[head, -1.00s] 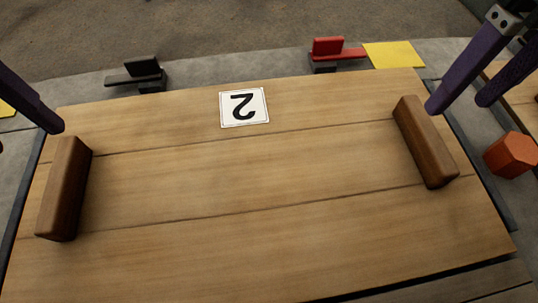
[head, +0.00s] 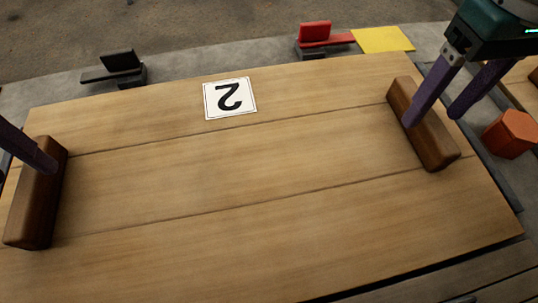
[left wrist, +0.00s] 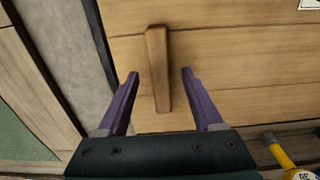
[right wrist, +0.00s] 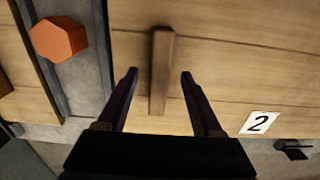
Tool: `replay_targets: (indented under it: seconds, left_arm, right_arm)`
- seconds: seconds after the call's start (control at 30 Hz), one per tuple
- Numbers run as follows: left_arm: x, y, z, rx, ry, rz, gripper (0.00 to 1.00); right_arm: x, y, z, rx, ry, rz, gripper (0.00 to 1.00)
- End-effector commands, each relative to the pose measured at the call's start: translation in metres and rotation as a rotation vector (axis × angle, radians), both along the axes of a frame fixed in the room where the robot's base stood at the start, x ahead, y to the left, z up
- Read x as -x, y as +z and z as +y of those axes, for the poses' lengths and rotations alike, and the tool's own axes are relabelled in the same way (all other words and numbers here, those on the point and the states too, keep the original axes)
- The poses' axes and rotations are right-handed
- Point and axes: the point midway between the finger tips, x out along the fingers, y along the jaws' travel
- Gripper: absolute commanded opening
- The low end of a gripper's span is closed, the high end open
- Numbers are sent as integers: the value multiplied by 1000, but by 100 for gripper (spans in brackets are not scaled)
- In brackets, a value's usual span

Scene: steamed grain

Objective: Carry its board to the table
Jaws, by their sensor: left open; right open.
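A wide wooden board (head: 250,185) with a brown block handle at each end fills the middle of the head view. A white card with a 2 (head: 229,98) lies near its far edge. My right gripper (head: 430,118) is open at the right handle (head: 432,140); in the right wrist view that handle (right wrist: 161,75) stands between the open fingers (right wrist: 160,78). My left gripper (head: 50,165) is open at the left handle (head: 35,205), mostly out of the head view. In the left wrist view the left handle (left wrist: 157,70) is between the spread fingers (left wrist: 160,75).
A black bracket (head: 118,70), a red bracket (head: 318,38) and a yellow square (head: 382,39) lie beyond the board's far edge. An orange hexagonal block (head: 510,133) sits right of the board. A yellow-handled tool (left wrist: 280,152) shows in the left wrist view.

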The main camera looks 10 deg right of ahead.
Motion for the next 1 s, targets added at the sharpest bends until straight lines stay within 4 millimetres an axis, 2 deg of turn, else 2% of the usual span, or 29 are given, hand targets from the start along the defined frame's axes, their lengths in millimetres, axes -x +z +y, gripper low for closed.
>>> replay_targets:
  seconds: [0.1, 0.23, 0.63, 1.0]
  left_arm:
    - [1, -18, 0, 0, 1, 2, 68]
    - [0, -30, 0, 1, 0, 0, 68]
    - [0, -36, 0, 0, 0, -2, 68]
    - [0, -36, 0, 0, 0, -2, 26]
  right_arm:
    - [1, -18, 0, 0, 1, 3, 68]
    - [0, -30, 0, -1, 0, 2, 68]
    - [0, -36, 0, 1, 2, 0, 68]
    - [0, -36, 0, 0, 1, 0, 26]
